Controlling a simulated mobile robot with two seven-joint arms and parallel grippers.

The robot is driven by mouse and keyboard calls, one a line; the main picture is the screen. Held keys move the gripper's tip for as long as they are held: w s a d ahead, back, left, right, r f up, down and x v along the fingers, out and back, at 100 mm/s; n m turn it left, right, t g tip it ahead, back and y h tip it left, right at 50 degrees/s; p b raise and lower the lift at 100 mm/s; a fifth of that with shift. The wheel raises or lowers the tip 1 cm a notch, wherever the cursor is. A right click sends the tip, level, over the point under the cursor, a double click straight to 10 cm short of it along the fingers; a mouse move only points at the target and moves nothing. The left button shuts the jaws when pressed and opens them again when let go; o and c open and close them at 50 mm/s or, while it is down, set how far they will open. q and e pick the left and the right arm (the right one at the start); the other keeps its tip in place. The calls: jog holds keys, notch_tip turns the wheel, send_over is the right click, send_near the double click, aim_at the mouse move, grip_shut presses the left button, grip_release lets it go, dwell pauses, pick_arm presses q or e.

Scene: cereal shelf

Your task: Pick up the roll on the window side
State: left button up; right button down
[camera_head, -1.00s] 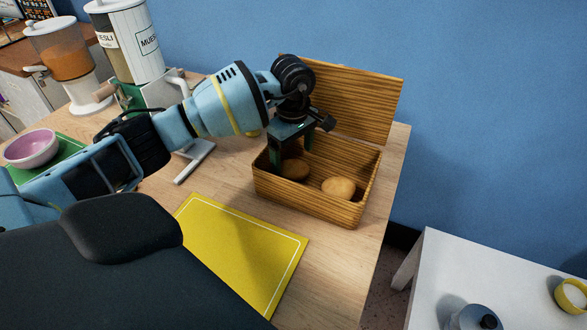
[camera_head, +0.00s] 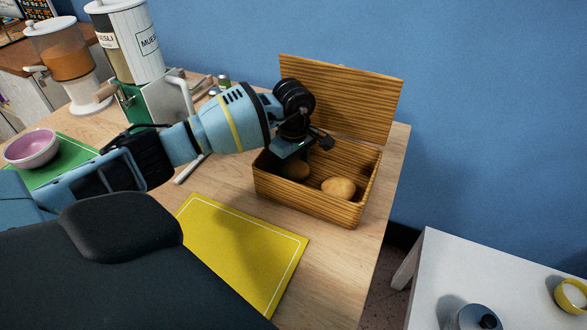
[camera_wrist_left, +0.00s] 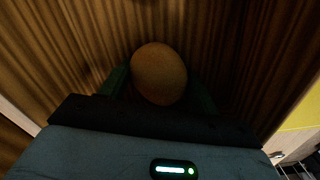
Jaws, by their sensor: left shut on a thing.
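A wooden bread box (camera_head: 310,203) with its lid raised stands on the table and holds two round tan rolls. One roll (camera_head: 296,170) is in the left part of the box, partly hidden by my left gripper (camera_head: 287,170). The other roll (camera_head: 338,188) lies in the right part, apart from the gripper. In the left wrist view my left gripper (camera_wrist_left: 158,92) has a finger on each side of a roll (camera_wrist_left: 158,73) and is shut on it, inside the box. The fingertips are mostly hidden in the head view. My right gripper is not in view.
A yellow mat (camera_head: 245,255) lies in front of the box, empty. A pink bowl (camera_head: 31,148) on a green mat and two cereal dispensers (camera_head: 130,50) stand at left. Blue wall behind.

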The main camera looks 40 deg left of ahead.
aim_at(298, 165)
pick_arm(q)
jog(key=shift+r, duration=0.1)
jog(key=shift+d+r, duration=0.1)
jog(key=shift+r, duration=0.1)
notch_tip(298, 165, up, 11)
jog(key=d, duration=0.1)
jog(key=w+d+b, duration=0.1)
jog(key=w+d, duration=0.1)
jog(key=d, duration=1.6)
jog(key=shift+w+d+b, duration=0.3)
jog(key=shift+w, duration=0.1)
